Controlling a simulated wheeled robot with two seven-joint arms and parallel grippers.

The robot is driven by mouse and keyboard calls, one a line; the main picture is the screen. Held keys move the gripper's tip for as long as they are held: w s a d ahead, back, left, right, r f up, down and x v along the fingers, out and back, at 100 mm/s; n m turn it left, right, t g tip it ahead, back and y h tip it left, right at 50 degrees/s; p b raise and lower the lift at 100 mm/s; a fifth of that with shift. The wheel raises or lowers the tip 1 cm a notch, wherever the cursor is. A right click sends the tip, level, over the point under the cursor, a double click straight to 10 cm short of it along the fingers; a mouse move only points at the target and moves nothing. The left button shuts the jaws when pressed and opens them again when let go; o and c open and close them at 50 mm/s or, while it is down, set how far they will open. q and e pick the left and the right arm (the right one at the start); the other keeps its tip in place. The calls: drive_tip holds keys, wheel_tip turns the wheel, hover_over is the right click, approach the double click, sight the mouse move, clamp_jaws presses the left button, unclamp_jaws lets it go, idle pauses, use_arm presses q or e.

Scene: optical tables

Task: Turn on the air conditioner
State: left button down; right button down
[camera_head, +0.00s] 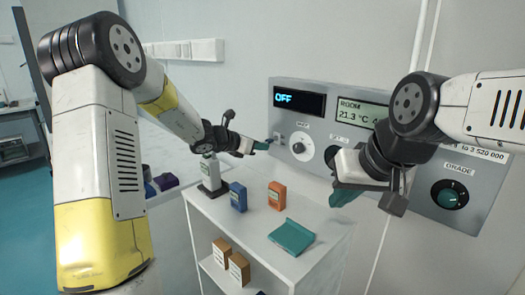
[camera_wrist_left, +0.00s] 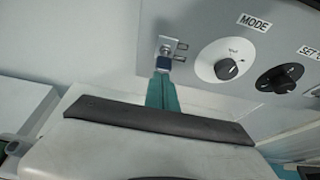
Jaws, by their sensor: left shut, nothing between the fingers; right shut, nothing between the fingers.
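The air conditioner's grey control panel (camera_head: 400,190) is on the wall, and its display (camera_head: 299,100) reads OFF. A second screen (camera_head: 361,114) reads ROOM 21.3 °C. A small metal switch fitting (camera_wrist_left: 168,48) with a blue piece (camera_wrist_left: 163,63) is at the panel's left end. My left gripper (camera_head: 266,145) is shut and empty, its teal fingertips (camera_wrist_left: 162,84) just below the blue piece; I cannot tell whether they touch. The MODE knob (camera_wrist_left: 228,66) is to the right of the fitting. My right gripper (camera_head: 343,194) is shut and empty in front of the panel, partly hiding the middle controls.
A white shelf unit (camera_head: 240,231) stands below the panel. It bears a blue box (camera_head: 238,197), an orange box (camera_head: 277,195) and a teal tray-like object (camera_head: 292,237). Brown boxes (camera_head: 239,267) are on its lower shelf. The GRADE knob (camera_head: 449,195) is at right.

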use_arm(q)
drive_tip(key=shift+r+g+y, duration=0.4)
drive_tip(key=shift+r, duration=0.25)
drive_tip(key=shift+r, duration=0.7)
